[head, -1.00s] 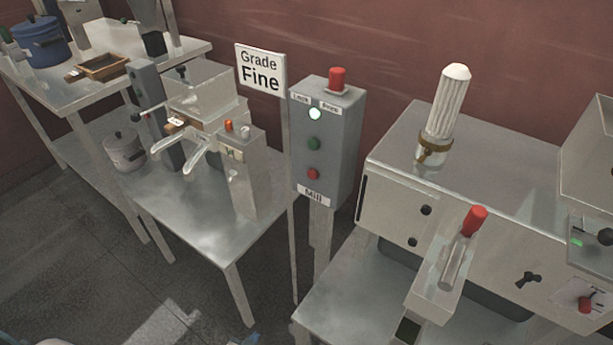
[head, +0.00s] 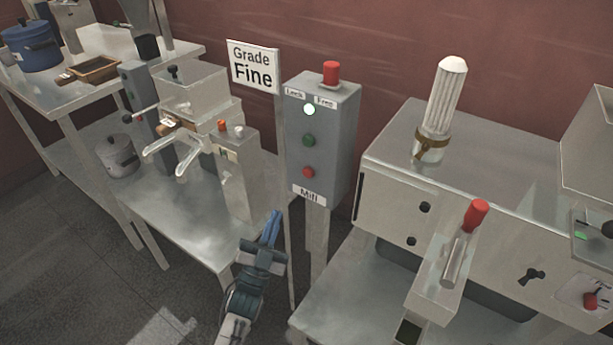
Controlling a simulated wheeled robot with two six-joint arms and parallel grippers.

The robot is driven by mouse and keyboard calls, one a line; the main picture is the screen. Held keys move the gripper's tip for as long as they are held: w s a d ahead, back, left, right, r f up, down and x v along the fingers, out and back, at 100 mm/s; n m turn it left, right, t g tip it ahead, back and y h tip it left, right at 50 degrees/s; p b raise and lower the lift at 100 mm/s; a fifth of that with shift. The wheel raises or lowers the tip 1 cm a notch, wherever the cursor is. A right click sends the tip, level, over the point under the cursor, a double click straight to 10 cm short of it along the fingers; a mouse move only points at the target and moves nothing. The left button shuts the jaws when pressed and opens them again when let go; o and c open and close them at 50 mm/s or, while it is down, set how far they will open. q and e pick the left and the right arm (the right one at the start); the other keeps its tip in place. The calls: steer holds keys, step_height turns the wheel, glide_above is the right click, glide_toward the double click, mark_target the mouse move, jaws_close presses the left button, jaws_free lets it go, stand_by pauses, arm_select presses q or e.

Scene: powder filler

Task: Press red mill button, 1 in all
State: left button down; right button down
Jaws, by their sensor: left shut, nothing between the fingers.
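The grey mill control box (head: 322,135) stands on a post in the middle of the head view, with a "Mill" label at its foot. Its red button (head: 308,172) is low on the front face, under a green button (head: 309,140) and a lit white lamp (head: 309,109). A red knob (head: 330,73) sits on top of the box. My left gripper (head: 271,229) is shut and empty. In the picture it is below and left of the red button, apart from it, in front of the table edge. My right gripper is not in view.
A "Grade Fine" sign (head: 253,66) stands left of the box. A metal machine (head: 206,130) with spouts is on the left table. A large metal machine (head: 480,190) with a red-tipped lever (head: 476,213) is at the right. A blue pot (head: 31,46) is far left.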

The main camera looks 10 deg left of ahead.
mark_target(308, 173)
arm_select(q)
steer(key=shift+m+t+h, duration=0.7)
steer(key=shift+m+h, duration=0.1)
steer(key=shift+h, duration=0.1)
steer(key=r, duration=0.1)
steer(key=s+r, duration=0.1)
steer(key=r, duration=0.3)
steer(key=shift+s+d+r, duration=0.2)
steer(key=shift+s+d, duration=0.1)
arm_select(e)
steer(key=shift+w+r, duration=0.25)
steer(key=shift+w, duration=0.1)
